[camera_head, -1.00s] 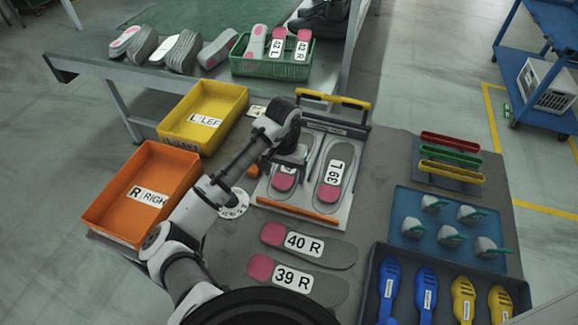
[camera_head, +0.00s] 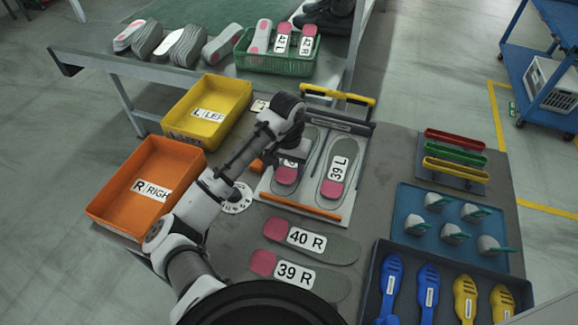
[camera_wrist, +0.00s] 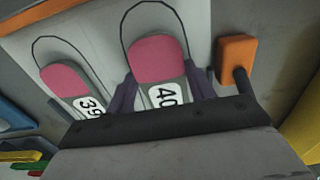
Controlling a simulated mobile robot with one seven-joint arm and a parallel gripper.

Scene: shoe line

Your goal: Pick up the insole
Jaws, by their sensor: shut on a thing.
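My gripper (camera_wrist: 163,98) is shut on a grey insole with a pink heel (camera_wrist: 157,60), its fingers on its two long sides. Its white label reads "40" in the wrist view; the rest of the label is hidden. In the head view the same insole (camera_head: 286,176) is at the left side of a light plate (camera_head: 319,207), partly covered by my gripper. I cannot tell whether it is clear of the plate. The 39 L insole (camera_head: 335,188) lies beside it on the right. It also shows in the wrist view (camera_wrist: 67,80).
Insoles 40 R (camera_head: 340,250) and 39 R (camera_head: 328,285) lie in front of the plate. An orange bin (camera_head: 128,222) and a yellow bin (camera_head: 238,113) stand left. A yellow-handled frame (camera_head: 337,95) stands behind the plate. Blue trays (camera_head: 408,195) are right.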

